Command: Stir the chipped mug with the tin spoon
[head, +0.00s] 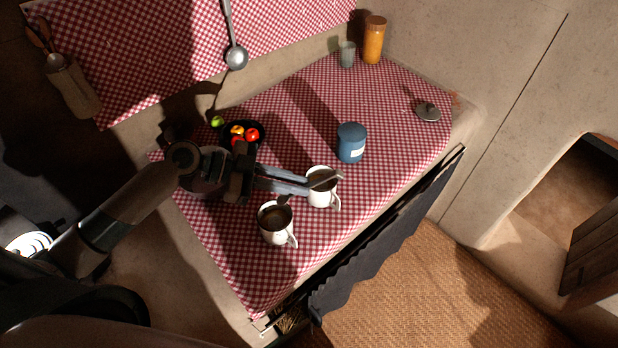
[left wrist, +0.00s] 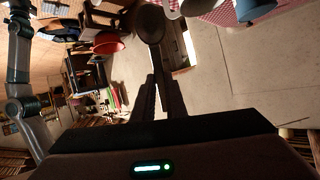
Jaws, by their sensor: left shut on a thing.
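My left gripper (head: 308,184) reaches in from the left over the table and is shut on the tin spoon (head: 325,178). In the left wrist view the spoon's round dark bowl (left wrist: 150,25) sticks out beyond the fingertips. In the head view the spoon overlaps the opening of a white mug (head: 322,199); I cannot tell whether it is above or inside it. A second white mug (head: 278,237) with a dark inside stands nearer the front edge. Both mugs are upright with handles to the lower right. I cannot tell which is chipped. My right gripper is out of view.
A blue jar (head: 351,145) stands behind the mugs. A dark bowl of fruit (head: 257,129) is behind my left gripper. An orange jar (head: 374,42), a grey cup (head: 346,56) and a metal lid (head: 428,112) stand farther back. The checked cloth (head: 395,150) is clear on the right.

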